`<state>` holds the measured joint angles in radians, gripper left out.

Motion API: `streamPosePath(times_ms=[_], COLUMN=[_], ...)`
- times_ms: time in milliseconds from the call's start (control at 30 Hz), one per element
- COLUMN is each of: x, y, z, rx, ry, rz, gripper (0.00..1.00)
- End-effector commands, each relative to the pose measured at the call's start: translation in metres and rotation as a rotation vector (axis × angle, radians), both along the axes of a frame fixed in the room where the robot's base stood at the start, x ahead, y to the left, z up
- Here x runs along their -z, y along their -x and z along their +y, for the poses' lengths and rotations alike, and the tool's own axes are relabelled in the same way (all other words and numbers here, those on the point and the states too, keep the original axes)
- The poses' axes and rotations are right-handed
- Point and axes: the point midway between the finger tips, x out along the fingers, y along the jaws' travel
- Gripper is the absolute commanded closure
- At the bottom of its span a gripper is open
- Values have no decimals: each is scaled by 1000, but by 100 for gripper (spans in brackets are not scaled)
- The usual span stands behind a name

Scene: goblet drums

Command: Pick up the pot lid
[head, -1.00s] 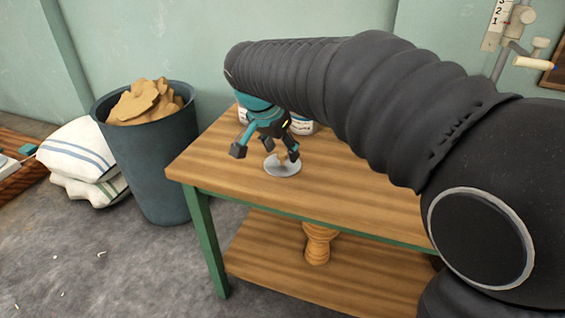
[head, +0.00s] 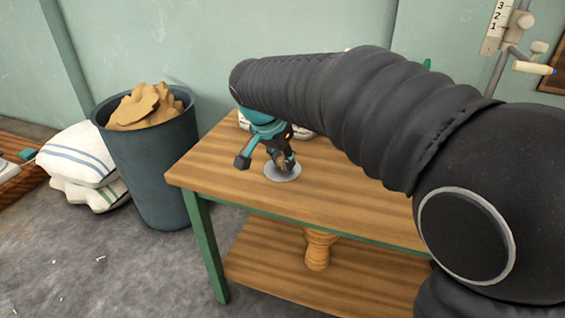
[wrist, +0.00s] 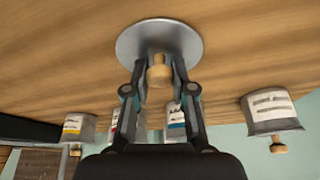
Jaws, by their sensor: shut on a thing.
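The pot lid (head: 283,173) is a round grey metal disc on the wooden table top. In the wrist view the lid (wrist: 190,42) shows a wooden knob (wrist: 159,74) at its middle. My gripper (wrist: 160,68) has its two fingers closed in on either side of the knob, holding it. In the head view my gripper (head: 284,161) comes down over the lid, and its fingers hide most of the knob. The lid looks flat on the table or very near it; I cannot tell whether there is a gap.
The wooden table (head: 345,205) has green legs and a lower shelf with a turned wooden piece (head: 318,248). Several labelled containers stand behind the lid, one (wrist: 271,112) at the right in the wrist view. A bin (head: 155,170) of brown scraps stands left of the table.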

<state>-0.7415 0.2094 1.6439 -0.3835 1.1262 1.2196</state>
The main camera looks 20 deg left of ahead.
Motion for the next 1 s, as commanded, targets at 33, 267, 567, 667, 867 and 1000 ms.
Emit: streamPosePath(times_ms=[33, 267, 567, 667, 867, 1000], x=[-1, -20, -66, -79, -98, -106], y=[0, 0, 4, 5, 9, 10], z=[0, 0, -43, -64, -97, -110], rx=[0, 1, 5, 5, 4, 1], ry=[-1, -3, -3, -2, -1, -1], rz=[0, -3, -2, -3, -1, -2], gripper=[100, 100, 100, 100, 100, 100])
